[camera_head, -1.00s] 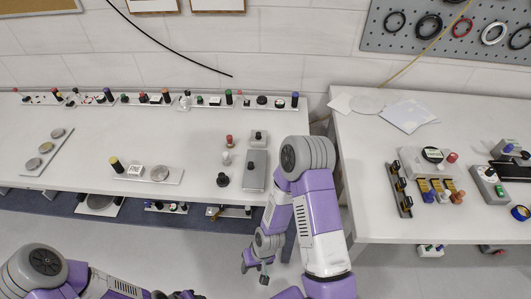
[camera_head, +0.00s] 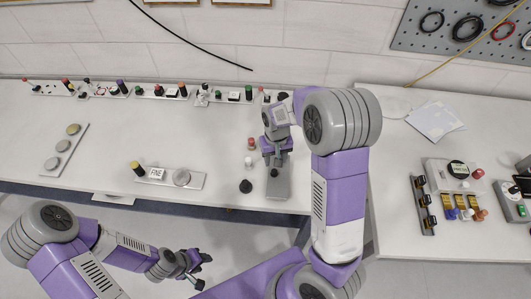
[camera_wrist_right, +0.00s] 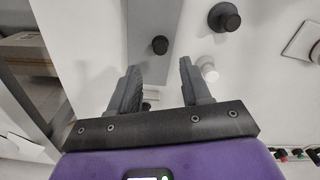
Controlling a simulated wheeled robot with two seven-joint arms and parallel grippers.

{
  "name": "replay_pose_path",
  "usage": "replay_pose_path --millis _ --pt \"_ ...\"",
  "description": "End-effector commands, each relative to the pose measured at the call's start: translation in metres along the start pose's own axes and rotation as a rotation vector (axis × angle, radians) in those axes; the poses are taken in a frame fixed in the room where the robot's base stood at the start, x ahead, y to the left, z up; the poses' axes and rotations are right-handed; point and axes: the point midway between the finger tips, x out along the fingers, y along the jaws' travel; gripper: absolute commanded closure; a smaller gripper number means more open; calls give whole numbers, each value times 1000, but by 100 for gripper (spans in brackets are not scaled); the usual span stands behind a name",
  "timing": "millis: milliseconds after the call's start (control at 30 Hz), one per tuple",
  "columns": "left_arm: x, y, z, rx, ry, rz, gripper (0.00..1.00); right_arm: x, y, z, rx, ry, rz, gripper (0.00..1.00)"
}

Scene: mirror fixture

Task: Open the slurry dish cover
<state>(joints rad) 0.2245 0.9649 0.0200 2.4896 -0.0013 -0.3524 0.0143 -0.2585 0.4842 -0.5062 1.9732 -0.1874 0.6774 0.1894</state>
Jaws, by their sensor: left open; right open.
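A long grey plate with a black knob (camera_head: 278,188) lies on the left bench below my right gripper; it looks like the slurry dish cover, but no readable label confirms this. The plate also shows in the right wrist view (camera_wrist_right: 152,18), with its black knob ahead of the fingertips, apart from them. My right gripper (camera_head: 275,160) is open and empty above the plate; its fingers (camera_wrist_right: 158,78) stand apart in the wrist view. The arm hides the plate's far part. My left gripper (camera_head: 199,270) is open and empty, in front of the bench.
A black knob (camera_head: 246,186), a white knob (camera_head: 248,161) and a red one (camera_head: 251,144) stand left of the plate. A holder labelled FNE (camera_head: 157,174) carries a round grey disc (camera_head: 182,177). Small items line the bench's back. The right bench (camera_head: 400,140) holds several fixtures.

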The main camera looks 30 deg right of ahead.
Motion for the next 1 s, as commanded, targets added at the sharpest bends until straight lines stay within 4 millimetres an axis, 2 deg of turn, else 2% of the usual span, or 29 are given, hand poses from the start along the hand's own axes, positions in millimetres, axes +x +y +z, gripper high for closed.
replay_pose_path --millis 167,500,667,900,1000 --pt "4 -2 1 -1 -2 0 57 17 0 1 0 -4 1 52" --pt "13 -5 0 -1 -2 0 57 68 0 1 0 -4 0 52" --pt "14 -6 0 -1 -1 0 57 76 0 1 0 -2 -1 52" --pt "14 -6 0 0 -1 0 57 76 0 0 -1 -1 -1 52" --pt "14 -6 0 0 -1 0 57 76 0 0 0 -1 -1 66"
